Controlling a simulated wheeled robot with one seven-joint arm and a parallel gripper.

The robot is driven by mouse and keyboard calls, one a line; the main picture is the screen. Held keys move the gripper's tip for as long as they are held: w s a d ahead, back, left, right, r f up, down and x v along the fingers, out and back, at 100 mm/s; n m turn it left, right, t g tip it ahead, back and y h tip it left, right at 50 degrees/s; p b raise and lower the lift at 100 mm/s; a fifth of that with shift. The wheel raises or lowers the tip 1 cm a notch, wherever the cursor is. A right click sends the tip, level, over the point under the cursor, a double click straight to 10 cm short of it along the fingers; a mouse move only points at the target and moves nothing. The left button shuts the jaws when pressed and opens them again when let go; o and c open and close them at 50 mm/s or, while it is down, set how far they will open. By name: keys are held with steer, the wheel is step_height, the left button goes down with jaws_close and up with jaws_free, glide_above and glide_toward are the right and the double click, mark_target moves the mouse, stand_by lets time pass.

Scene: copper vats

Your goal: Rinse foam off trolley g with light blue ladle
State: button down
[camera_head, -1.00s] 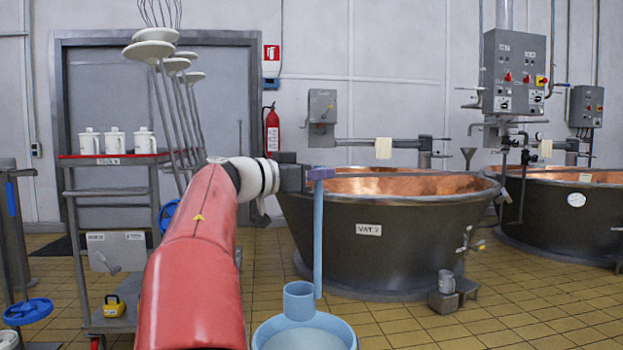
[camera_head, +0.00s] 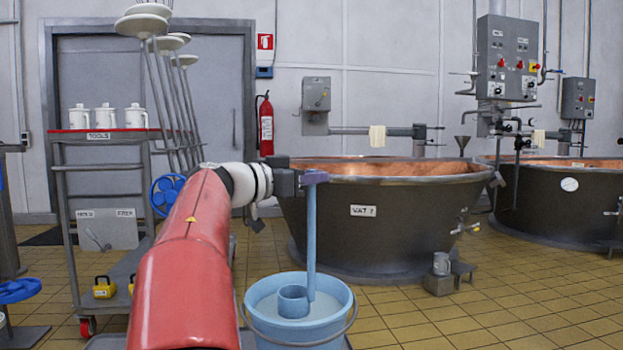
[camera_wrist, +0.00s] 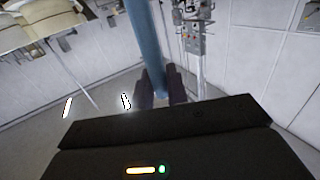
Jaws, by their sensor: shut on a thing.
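My gripper (camera_head: 312,178) is shut on the top of the light blue ladle (camera_head: 311,235), whose long handle hangs upright. In the wrist view the ladle's handle (camera_wrist: 148,45) runs up from between my dark fingers (camera_wrist: 162,88). The ladle's cup (camera_head: 293,300) is inside the rim of a light blue bucket (camera_head: 343,300) holding pale liquid; I cannot tell how deep the cup sits. A grey trolley (camera_head: 103,167) with a red-edged top stands at left, partly behind my arm. I cannot read a g on it, and no foam is clearly visible.
White jugs (camera_head: 105,117) stand on the trolley's top, and tall disc-headed tools (camera_head: 165,60) rise beside them. A dark copper-lined vat (camera_head: 385,235) stands behind the ladle, with another vat (camera_head: 560,205) at right. Tiled floor at front right is clear.

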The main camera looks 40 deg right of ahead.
mark_target(311, 215)
steer(key=shift+f, duration=3.9)
step_height(311, 215, up, 20)
steer(key=p, duration=1.1)
steer(key=shift+r, duration=0.25)
